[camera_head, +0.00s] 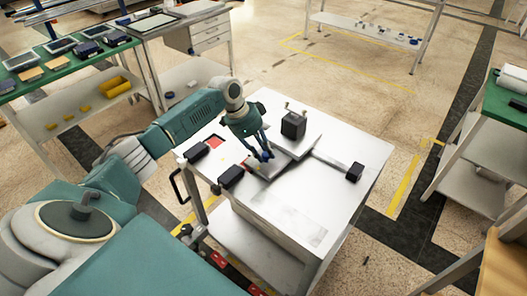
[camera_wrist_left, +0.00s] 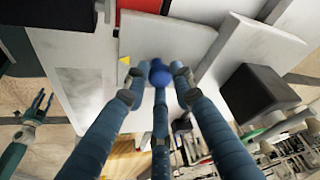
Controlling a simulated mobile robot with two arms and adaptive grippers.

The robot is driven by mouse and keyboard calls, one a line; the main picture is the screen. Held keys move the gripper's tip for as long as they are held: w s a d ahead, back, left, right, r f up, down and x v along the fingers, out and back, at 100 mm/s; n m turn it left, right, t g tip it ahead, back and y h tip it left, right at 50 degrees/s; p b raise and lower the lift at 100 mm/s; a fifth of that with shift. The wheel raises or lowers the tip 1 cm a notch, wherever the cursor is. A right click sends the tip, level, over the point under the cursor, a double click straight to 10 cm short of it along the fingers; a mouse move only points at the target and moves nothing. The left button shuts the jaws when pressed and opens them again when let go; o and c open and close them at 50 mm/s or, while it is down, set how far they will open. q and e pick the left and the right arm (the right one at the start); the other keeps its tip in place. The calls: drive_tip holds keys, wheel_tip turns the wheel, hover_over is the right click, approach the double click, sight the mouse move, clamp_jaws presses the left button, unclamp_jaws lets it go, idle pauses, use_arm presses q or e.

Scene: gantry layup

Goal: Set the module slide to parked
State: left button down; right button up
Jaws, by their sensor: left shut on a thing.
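A grey slide plate (camera_head: 272,171) lies on top of the white metal cart, with a blue knob (camera_head: 264,156) on it. My left gripper (camera_head: 262,150) is shut on the knob from above. In the left wrist view the fingers close around the knob (camera_wrist_left: 158,72), and the plate (camera_wrist_left: 165,38) extends beyond it. A small yellow triangle (camera_wrist_left: 124,60) shows at the plate's left edge. Red patches (camera_head: 215,141) lie near black blocks (camera_head: 231,177) on the cart's left side. My right gripper (camera_wrist_left: 42,103) shows only in the left wrist view, away from the plate, its fingers apart.
A black box (camera_head: 293,125) with small posts stands behind the knob, and a small black block (camera_head: 355,172) is at the cart's right. The cart's front top (camera_head: 300,205) is clear. A green-topped bench (camera_head: 85,68) is at left, shelves (camera_head: 480,140) at right.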

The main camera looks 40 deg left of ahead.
use_arm(q)
drive_tip(key=a+b, duration=0.2)
drive_tip(key=a, duration=0.2)
drive_tip(key=a+b, duration=0.2)
drive_tip(key=a, duration=0.3)
drive_tip(key=w+a+b, duration=0.1)
drive_tip(key=a+b, duration=0.2)
drive_tip(key=a, duration=0.1)
drive_tip(key=shift+w+a+f, duration=0.1)
drive_tip(key=shift+a+f, duration=0.15)
drive_tip(key=shift+a+r, duration=0.1)
drive_tip(key=shift+a, duration=0.3)
drive_tip(key=shift+r+b, duration=0.1)
drive_tip(key=shift+b, duration=0.2)
drive_tip(key=shift+r, duration=0.1)
drive_tip(key=c, duration=1.5)
unclamp_jaws()
drive_tip(key=shift+o, duration=0.2)
drive_tip(key=shift+a, duration=0.1)
drive_tip(key=v, duration=1.2)
